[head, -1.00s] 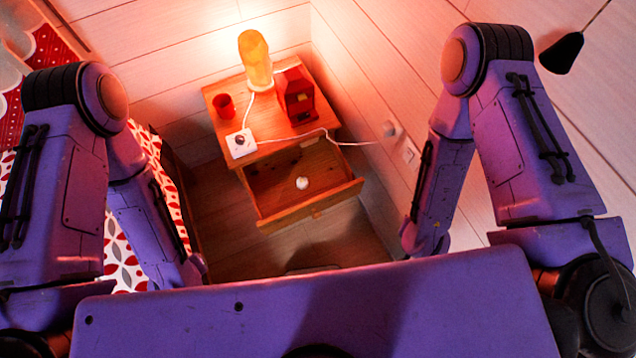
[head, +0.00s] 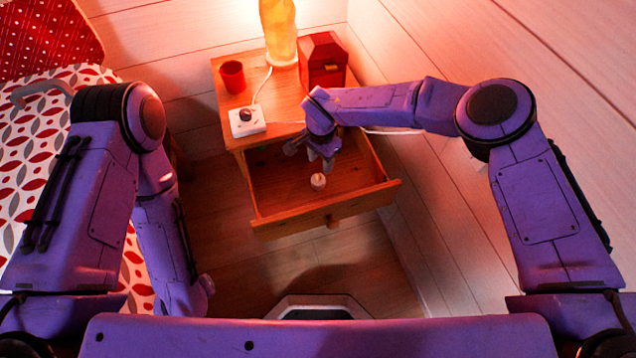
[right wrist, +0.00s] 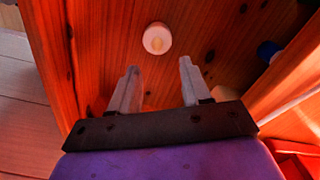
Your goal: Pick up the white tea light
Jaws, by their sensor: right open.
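The white tea light (head: 318,181) stands on the floor of the open wooden drawer (head: 268,189). In the right wrist view the tea light (right wrist: 157,39) is a small round white candle, a little beyond the fingertips. My right gripper (head: 325,163) hangs over the drawer, just behind the tea light in the head view. In the right wrist view my right gripper (right wrist: 160,70) has its two fingers spread apart with nothing between them. The left arm is at the left of the head view, and its gripper is not in view.
The nightstand (head: 231,71) carries a red cup (head: 232,77), a white box with a dark knob (head: 247,121), a glowing lamp (head: 279,32) and a red house-shaped object (head: 322,62). A blue item (right wrist: 268,51) lies in the drawer. A bed (head: 45,150) is left, a wall right.

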